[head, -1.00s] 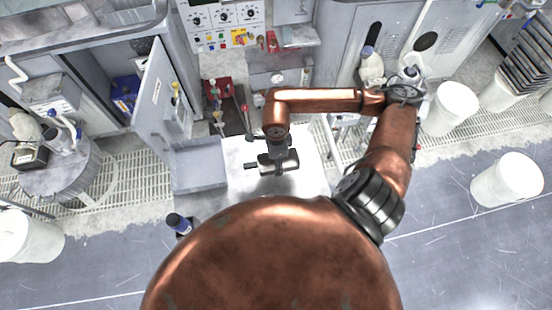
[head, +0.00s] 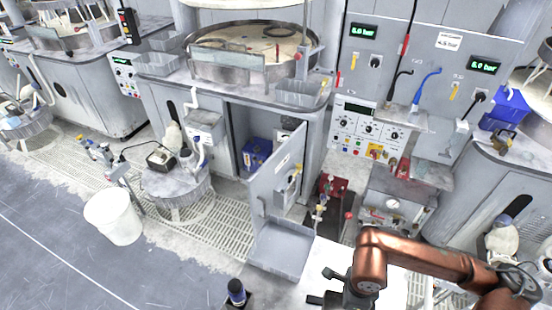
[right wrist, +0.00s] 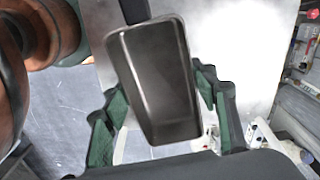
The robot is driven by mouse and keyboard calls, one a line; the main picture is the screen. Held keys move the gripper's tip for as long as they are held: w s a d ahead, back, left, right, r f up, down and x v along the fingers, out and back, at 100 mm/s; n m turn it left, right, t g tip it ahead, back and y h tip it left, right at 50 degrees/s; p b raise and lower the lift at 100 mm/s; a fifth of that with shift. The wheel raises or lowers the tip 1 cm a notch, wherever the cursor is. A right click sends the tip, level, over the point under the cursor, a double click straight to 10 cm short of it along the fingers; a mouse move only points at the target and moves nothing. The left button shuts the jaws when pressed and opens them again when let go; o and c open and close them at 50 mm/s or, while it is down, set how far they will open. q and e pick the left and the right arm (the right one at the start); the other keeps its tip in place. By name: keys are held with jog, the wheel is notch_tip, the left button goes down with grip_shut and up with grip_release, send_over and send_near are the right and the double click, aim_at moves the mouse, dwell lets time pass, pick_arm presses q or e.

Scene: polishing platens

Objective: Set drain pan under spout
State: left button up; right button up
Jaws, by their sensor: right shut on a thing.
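My right gripper (right wrist: 160,112) has green fingers on both sides of a dark grey, rectangular, pan-like piece (right wrist: 155,80) and is shut on it. A black bar joins its top edge in the right wrist view. I cannot tell for sure that it is the drain pan. In the head view, my right gripper (head: 345,296) is at the bottom edge, over a white surface (head: 318,262), and what it holds is mostly cut off. A white bent pipe (head: 192,96) is on the platen station; I cannot tell whether it is the spout. My left gripper is out of view.
An open cabinet door (head: 275,175) stands left of my right arm, with a grey tray-like box (head: 283,250) below it. A white bucket (head: 113,217) is on open floor at left. A control panel (head: 368,128) is behind.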

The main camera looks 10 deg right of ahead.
jog(key=w+a+r+n, duration=0.1)
jog(key=w+r+n, duration=0.1)
jog(key=w+n, duration=0.5)
jog(key=w+a+r+n, duration=0.1)
jog(key=w+n, duration=0.6)
jog(key=n, duration=0.7)
jog(key=shift+w+r+n, duration=0.15)
jog(key=shift+r+n, duration=0.15)
jog(key=shift+r, duration=0.55)
